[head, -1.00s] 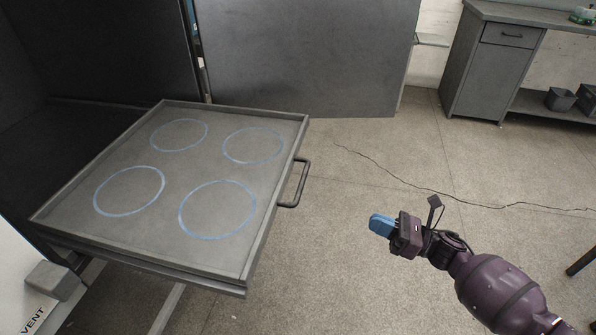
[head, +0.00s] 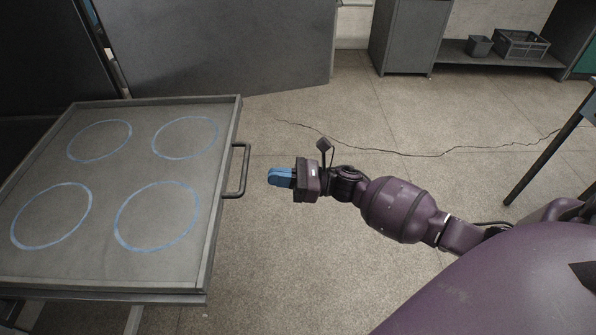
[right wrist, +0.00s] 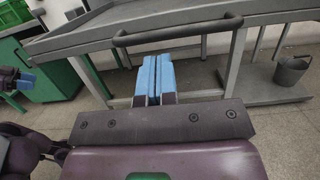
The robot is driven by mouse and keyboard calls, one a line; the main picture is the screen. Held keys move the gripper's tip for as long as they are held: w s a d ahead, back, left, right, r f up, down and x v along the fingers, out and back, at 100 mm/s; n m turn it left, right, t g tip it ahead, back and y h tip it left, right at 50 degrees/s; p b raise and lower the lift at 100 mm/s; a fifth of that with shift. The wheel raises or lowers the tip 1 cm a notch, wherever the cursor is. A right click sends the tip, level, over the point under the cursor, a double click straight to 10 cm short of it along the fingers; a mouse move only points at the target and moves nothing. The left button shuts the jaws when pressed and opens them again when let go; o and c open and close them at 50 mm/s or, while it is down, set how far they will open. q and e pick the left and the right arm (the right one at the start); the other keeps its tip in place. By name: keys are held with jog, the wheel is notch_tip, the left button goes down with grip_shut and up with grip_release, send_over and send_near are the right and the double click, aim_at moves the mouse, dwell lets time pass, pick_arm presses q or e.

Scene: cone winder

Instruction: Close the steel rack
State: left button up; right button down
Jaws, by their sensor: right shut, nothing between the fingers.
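The steel rack (head: 223,150) is a flat grey tray with a raised rim and several blue rings on it. It stands pulled out at the left of the head view. Its dark bar handle (head: 244,170) is on the right side. My right gripper (head: 270,177) is shut and empty, its blue fingers pointing at the handle with a small gap between. In the right wrist view the fingers (right wrist: 154,72) sit below the handle (right wrist: 178,31). What looks like my left gripper (right wrist: 24,80) shows small at the left edge there; its jaws are unclear.
A large dark panel (head: 215,45) stands behind the rack. A grey cabinet (head: 408,35) and a shelf with a crate (head: 521,44) and a small bin (head: 479,45) are at the back. The floor (head: 330,120) right of the rack is clear. A dark table leg (head: 545,155) is at right.

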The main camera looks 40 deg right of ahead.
pick_arm(q)
jog(key=shift+w, duration=0.1)
pick_arm(e)
jog(key=shift+x, duration=2.2)
